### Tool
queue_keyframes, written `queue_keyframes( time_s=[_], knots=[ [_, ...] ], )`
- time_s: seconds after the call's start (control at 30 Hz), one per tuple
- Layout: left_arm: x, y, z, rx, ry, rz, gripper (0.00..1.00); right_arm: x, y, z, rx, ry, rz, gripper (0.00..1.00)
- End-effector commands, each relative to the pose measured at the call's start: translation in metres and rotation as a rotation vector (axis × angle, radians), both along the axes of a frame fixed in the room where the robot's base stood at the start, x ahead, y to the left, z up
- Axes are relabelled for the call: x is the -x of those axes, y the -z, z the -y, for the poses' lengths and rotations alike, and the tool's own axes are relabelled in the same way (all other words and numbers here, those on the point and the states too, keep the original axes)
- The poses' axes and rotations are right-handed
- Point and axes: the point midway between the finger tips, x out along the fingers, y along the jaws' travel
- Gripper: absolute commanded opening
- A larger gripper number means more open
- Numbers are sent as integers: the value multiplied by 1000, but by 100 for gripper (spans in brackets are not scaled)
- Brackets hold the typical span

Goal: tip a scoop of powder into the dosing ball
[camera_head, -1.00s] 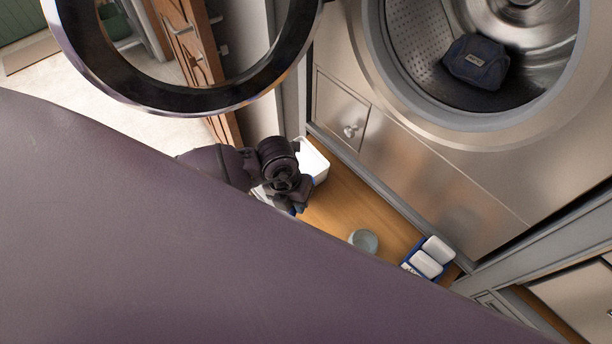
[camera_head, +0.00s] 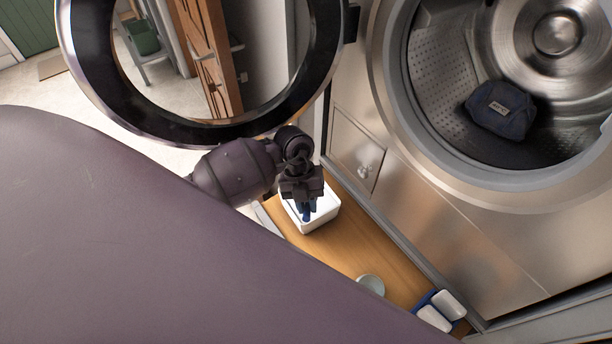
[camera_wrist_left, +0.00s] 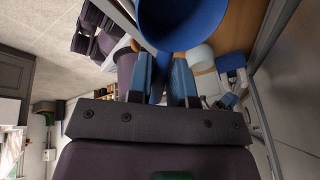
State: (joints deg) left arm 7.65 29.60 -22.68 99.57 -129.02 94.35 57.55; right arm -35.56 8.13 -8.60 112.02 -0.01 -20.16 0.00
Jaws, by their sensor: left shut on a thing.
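My left gripper (camera_head: 303,196) is shut on the handle of a blue scoop (camera_head: 306,212). In the left wrist view the fingers (camera_wrist_left: 161,82) close around the handle, and the scoop's round blue bowl (camera_wrist_left: 182,22) lies beyond them. I cannot tell whether powder is in it. In the head view the scoop is over the open white tub (camera_head: 322,221), and the gripper hides part of the tub. The dosing ball (camera_head: 370,284), a pale translucent cup, stands on the wooden bench to the lower right, partly hidden by my arm.
A blue tray with white blocks (camera_head: 437,312) sits at the bench's right end. The open washer door (camera_head: 75,85) hangs above my gripper; the drum holds a dark blue cloth item (camera_head: 500,110). Bare wooden bench (camera_head: 365,240) lies between tub and ball.

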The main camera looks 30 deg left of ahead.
Motion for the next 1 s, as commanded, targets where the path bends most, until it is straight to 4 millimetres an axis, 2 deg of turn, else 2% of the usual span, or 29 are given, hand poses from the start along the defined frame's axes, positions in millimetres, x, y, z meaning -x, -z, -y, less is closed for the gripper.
queue_keyframes(
  time_s=[0.1, 0.5, 1.0],
  knots=[
    [1, 14, 0, -3, 2, 3, 0, -4, 6, -1, 0, -1, 10, 43],
    [2, 43, 0, -5, 2, 4, 0, -11, 13, -2, 0, -5, 31, 43],
    [2, 50, 0, -4, 2, 4, 0, -15, 14, -3, -1, -7, 39, 43]
  ],
)
